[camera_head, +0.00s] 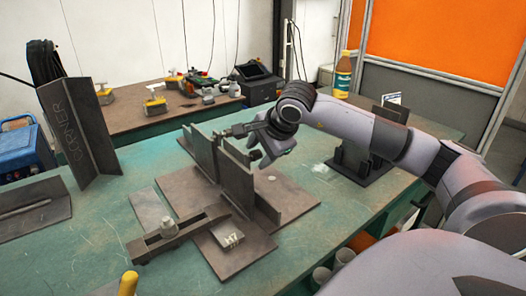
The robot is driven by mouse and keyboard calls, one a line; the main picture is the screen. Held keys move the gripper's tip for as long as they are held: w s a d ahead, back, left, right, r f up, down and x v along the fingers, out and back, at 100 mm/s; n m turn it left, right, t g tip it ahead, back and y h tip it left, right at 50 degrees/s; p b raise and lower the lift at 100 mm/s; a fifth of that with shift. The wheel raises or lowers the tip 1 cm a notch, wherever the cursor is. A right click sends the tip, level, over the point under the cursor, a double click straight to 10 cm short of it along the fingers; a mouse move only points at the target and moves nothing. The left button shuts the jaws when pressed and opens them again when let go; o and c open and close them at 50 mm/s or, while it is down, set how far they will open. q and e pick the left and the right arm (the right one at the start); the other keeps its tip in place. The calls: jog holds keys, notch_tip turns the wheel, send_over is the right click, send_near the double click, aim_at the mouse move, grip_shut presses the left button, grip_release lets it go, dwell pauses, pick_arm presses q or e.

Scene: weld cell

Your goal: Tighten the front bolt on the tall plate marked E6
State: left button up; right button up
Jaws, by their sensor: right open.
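Dark upright plates stand on a brown steel base (293,195) in the middle of the green table. The nearer tall plate (236,183) faces me, and another upright plate (204,152) stands behind and left of it. I cannot read an E6 mark on either one. My right gripper (242,143) is open at the top of these plates, its fingers beside their upper edges. A small bolt-like part (254,155) shows near the nearer plate's top right; whether the fingers touch it I cannot tell. My left gripper is not in view.
A clamp bar (180,238) with a nut lies in front, beside a small block marked like H7 (228,233). A bottle (343,75) and a dark fixture (362,165) stand right.

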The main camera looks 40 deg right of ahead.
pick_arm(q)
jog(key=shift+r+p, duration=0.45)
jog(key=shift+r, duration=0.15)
pick_arm(e)
jog(key=shift+v, duration=1.85)
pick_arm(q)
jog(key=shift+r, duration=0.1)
pick_arm(e)
jog(key=shift+c, duration=0.2)
jog(key=shift+r+p, duration=0.3)
jog(key=shift+p, duration=0.15)
pick_arm(q)
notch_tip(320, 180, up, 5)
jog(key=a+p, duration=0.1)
jog(key=p, duration=0.5)
pick_arm(e)
jog(key=g, duration=0.2)
send_near(260, 150)
jog(key=f, duration=0.1)
jog(key=b+x, duration=0.5)
jog(key=x, duration=0.4)
jog(key=shift+w+f, duration=0.25)
jog(key=shift+f, duration=0.05)
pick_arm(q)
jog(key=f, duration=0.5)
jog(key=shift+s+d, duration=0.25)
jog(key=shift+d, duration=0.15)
pick_arm(e)
jog(key=shift+w+f, duration=0.2)
jog(key=shift+f, duration=0.1)
